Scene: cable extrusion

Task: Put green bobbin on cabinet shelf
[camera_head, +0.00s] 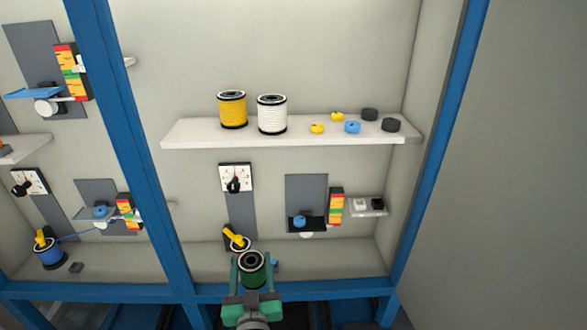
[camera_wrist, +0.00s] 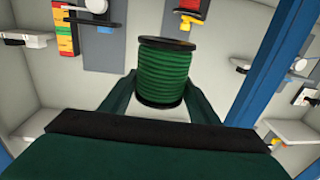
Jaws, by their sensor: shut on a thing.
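The green bobbin (camera_wrist: 162,73) has black end flanges and sits between the two dark green fingers of my gripper (camera_wrist: 160,95) in the wrist view. In the head view the green bobbin (camera_head: 251,268) is seen from above, held by my gripper (camera_head: 251,280) at the bottom middle, in front of the cabinet's lower edge. My gripper is shut on it. The white cabinet shelf (camera_head: 200,131) is higher up, with a yellow bobbin (camera_head: 233,110) and a white bobbin (camera_head: 272,115) standing upright on it.
Small yellow, blue and black pieces (camera_head: 352,127) lie on the shelf's right part. The shelf's left end is bare. Blue frame posts (camera_head: 438,150) bound the bay. Below the shelf are a dial (camera_head: 236,178), a yellow-handled spindle (camera_head: 236,240) and a red-yellow-green indicator (camera_head: 336,206).

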